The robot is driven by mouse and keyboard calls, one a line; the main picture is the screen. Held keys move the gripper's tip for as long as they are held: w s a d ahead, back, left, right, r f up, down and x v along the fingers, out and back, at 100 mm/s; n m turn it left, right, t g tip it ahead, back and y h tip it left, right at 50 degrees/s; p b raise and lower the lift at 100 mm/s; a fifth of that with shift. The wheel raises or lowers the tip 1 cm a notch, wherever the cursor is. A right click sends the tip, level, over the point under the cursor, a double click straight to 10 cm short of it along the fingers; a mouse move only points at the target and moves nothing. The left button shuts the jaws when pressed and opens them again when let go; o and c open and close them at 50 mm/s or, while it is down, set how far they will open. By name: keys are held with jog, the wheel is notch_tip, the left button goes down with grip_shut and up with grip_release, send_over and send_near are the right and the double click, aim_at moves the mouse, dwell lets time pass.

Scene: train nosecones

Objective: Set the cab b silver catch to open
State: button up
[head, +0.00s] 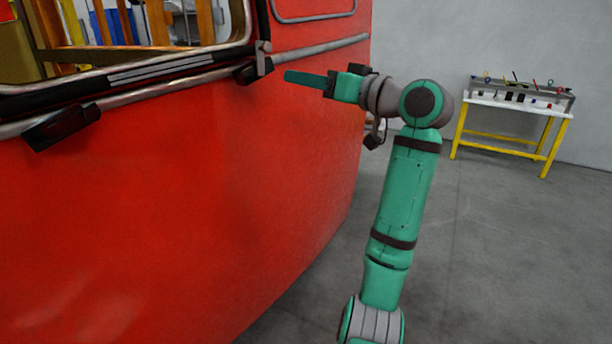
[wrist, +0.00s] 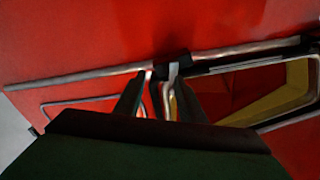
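The cab is a large red body (head: 200,170) with an open window on its upper side. A small silver catch (head: 264,58) stands upright at the window frame's right corner, beside a black block. In the wrist view the silver catch (wrist: 170,80) shows below a black block, between the finger ends. My gripper (head: 288,76) is close to the right of the catch in the head view. Its fingers (wrist: 158,98) are apart in the wrist view, with the catch between their lines of sight. I cannot tell whether they touch it. The catch's lower end is partly hidden.
A silver rail (head: 330,47) runs along the cab side. A black bracket (head: 60,127) sits on the lower window frame. A yellow-legged bench (head: 505,105) with small tools stands by the far wall. The grey floor (head: 500,250) at right is clear.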

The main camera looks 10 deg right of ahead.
jog(key=w+f+m+t+h, duration=0.1)
jog(key=w+f+m+h, duration=0.1)
jog(key=f, duration=1)
jog(key=w+f+m+t+h, duration=0.1)
jog(key=w+f+m+h, duration=0.1)
jog(key=f, duration=1.1)
jog(key=shift+w+d+f+m, duration=0.15)
jog(key=shift+w+m, duration=0.1)
jog(key=shift+m, duration=0.35)
jog(key=shift+c, duration=0.5)
